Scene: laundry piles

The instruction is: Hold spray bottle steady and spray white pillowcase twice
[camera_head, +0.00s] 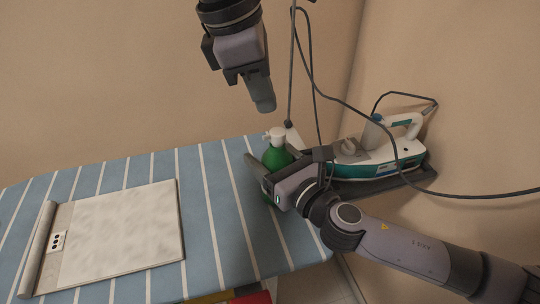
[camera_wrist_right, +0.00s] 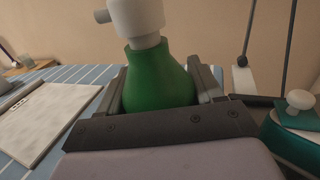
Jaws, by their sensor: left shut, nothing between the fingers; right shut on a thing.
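A green spray bottle (camera_head: 276,157) with a white spray head (camera_head: 275,135) is upright at the right end of the striped ironing board (camera_head: 230,215). My right gripper (camera_head: 262,170) is shut on the bottle's body. In the right wrist view the green bottle (camera_wrist_right: 158,78) sits between both fingers, with its nozzle pointing left. The white pillowcase (camera_head: 120,235) lies flat on the board at the left, rolled along its left edge, and also shows in the right wrist view (camera_wrist_right: 45,118). My left gripper (camera_head: 263,100) is shut and empty, in the air above the bottle.
A white and teal iron (camera_head: 375,160) rests on a dark stand right of the bottle. Its cord (camera_head: 350,104) loops above and to the right. Red and yellow items (camera_head: 250,297) show below the board's front edge. The board between pillowcase and bottle is clear.

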